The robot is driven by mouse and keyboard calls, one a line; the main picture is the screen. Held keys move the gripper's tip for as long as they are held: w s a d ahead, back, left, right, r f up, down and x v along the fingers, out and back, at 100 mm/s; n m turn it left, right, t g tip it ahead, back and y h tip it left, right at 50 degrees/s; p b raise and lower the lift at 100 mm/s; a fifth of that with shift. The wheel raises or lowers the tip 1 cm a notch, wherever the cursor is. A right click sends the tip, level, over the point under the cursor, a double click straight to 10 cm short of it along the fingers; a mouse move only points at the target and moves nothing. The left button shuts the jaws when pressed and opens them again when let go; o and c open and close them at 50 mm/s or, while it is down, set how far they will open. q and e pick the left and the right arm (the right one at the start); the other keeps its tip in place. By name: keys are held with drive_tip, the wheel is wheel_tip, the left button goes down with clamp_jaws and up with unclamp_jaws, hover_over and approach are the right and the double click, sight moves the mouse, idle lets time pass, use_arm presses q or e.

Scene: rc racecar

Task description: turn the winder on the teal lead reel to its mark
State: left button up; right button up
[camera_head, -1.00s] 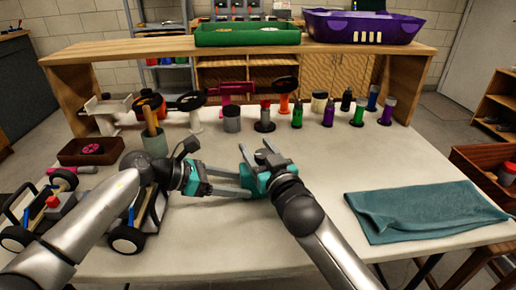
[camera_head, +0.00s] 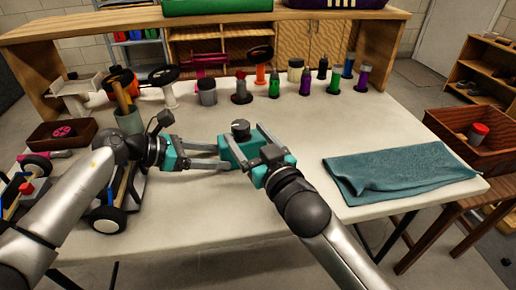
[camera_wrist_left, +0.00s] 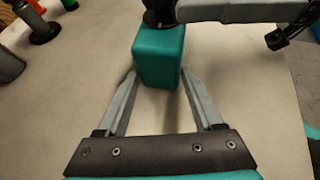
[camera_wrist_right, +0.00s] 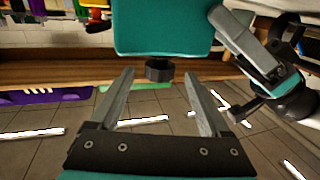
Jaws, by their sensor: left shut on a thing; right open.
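The teal lead reel is a teal box with a black winder on top. In the left wrist view the reel (camera_wrist_left: 158,55) stands between the left fingertips. In the head view its black winder (camera_head: 240,131) carries a small pale line; I cannot tell how it lies to a mark. My left gripper (camera_head: 228,156) is shut on the reel's body. My right gripper (camera_head: 250,142) is open at the reel. In the right wrist view the winder (camera_wrist_right: 158,70) lies between the right fingertips, apart from both fingers, under the teal body (camera_wrist_right: 163,28). The grippers partly hide the reel in the head view.
A folded teal towel (camera_head: 398,176) lies on the right of the white table (camera_head: 330,128). Several small bottles and spools line the back. A racecar chassis (camera_head: 108,220) stands at the left, below a cup of sticks (camera_head: 130,122). A wooden crate (camera_head: 475,150) is at far right.

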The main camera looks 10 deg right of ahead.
drive_tip(key=shift+v, duration=2.45)
use_arm(q)
drive_tip(key=o, duration=1.3)
drive_tip(key=v, duration=1.2)
